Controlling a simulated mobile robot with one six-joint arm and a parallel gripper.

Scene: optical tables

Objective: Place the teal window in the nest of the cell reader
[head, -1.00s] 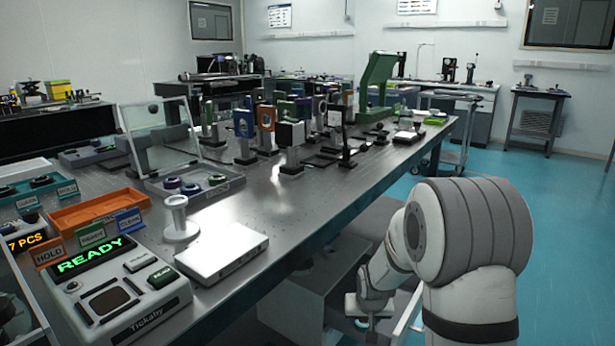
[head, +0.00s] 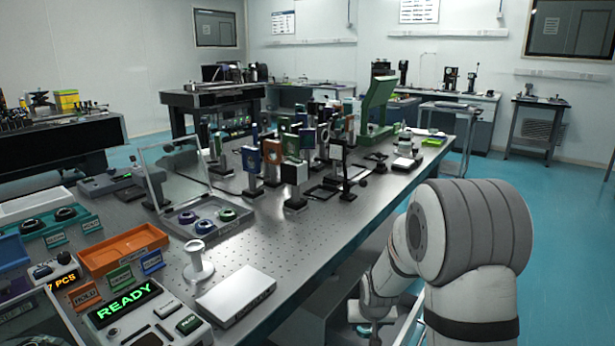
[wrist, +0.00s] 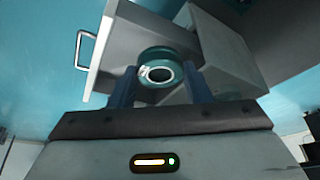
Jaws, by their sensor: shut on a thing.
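My gripper (wrist: 160,78) is shut on the teal window (wrist: 160,54), a round teal ring with a bright inner rim, held between the two blue fingers in the wrist view. In the head view my gripper (head: 368,322) hangs low beside the table's right edge, with a small bit of teal (head: 363,329) at it. The cell reader (head: 150,318), a grey box with a green READY display, stands on the table at the lower left, well apart from my gripper. Its nest is mostly cut off by the bottom of the head view.
A white flat box (head: 235,296) and a white spool-shaped stand (head: 198,262) are by the reader. An orange tray (head: 125,250) and a tray with several round parts (head: 207,218) lie beyond. Optic mounts crowd the table's middle. The blue floor (head: 560,230) at right is clear.

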